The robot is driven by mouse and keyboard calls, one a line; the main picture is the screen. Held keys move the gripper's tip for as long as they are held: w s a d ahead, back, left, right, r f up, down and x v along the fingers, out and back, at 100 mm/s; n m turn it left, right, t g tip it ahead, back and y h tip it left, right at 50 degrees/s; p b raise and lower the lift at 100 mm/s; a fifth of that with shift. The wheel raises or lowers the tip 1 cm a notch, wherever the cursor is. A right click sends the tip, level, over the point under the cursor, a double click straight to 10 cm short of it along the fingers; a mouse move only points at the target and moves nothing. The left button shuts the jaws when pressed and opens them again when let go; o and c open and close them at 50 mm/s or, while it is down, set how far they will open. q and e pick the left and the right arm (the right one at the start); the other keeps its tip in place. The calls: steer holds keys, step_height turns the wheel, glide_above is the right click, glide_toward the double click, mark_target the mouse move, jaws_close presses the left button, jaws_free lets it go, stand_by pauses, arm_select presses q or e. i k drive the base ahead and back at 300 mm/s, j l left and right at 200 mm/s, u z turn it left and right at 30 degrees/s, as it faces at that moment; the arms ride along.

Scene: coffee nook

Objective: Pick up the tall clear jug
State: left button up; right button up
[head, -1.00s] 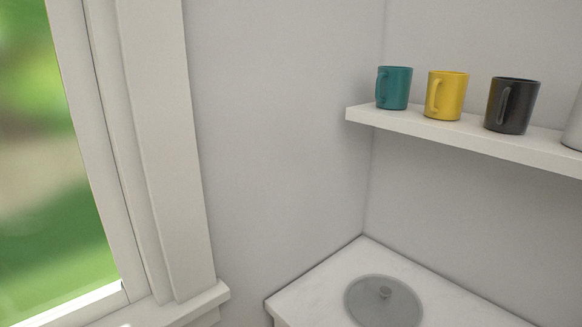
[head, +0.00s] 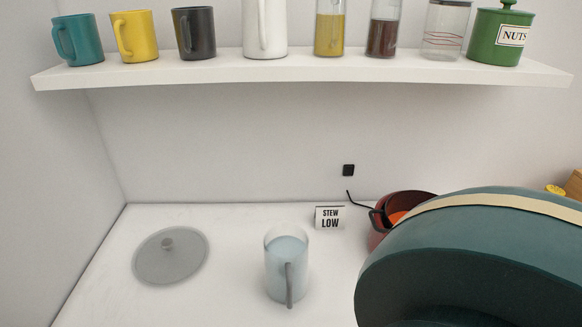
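The tall clear jug (head: 287,262) stands upright on the white counter, in the lower middle of the head view. It looks pale blue and see-through, and its handle faces me. Nothing is touching it. Neither of my grippers shows in the head view.
A grey round lid (head: 170,257) lies left of the jug. A "STEW LOW" sign (head: 330,218) and a dark red pot (head: 398,212) stand behind it to the right. A large teal rounded object (head: 480,255) blocks the lower right. A shelf (head: 300,70) with mugs and jars runs above.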

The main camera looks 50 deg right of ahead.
mark_target(286, 246)
steer(key=z, duration=1.45)
